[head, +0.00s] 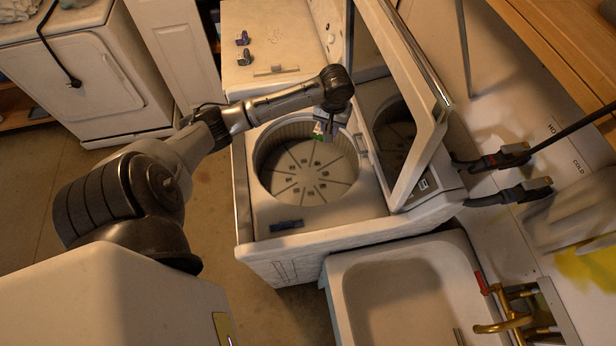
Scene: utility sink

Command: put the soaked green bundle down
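My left arm comes in from the left and reaches over the open top-loading washer (262,240). My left gripper (326,130) points down at the far right rim of the washer's round drum (300,178). A small green patch (317,131) shows right at the gripper. It is too small to tell whether it is part of the green bundle, or whether the fingers are shut on it. No larger green bundle is visible. The visible drum floor looks bare. My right gripper is not in view.
The washer's lid (420,150) stands open on the right. A white utility sink (400,300) with a brass faucet (505,325) is at the lower right. Small clips (243,48) lie on another white appliance behind. Hoses meet the wall at right.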

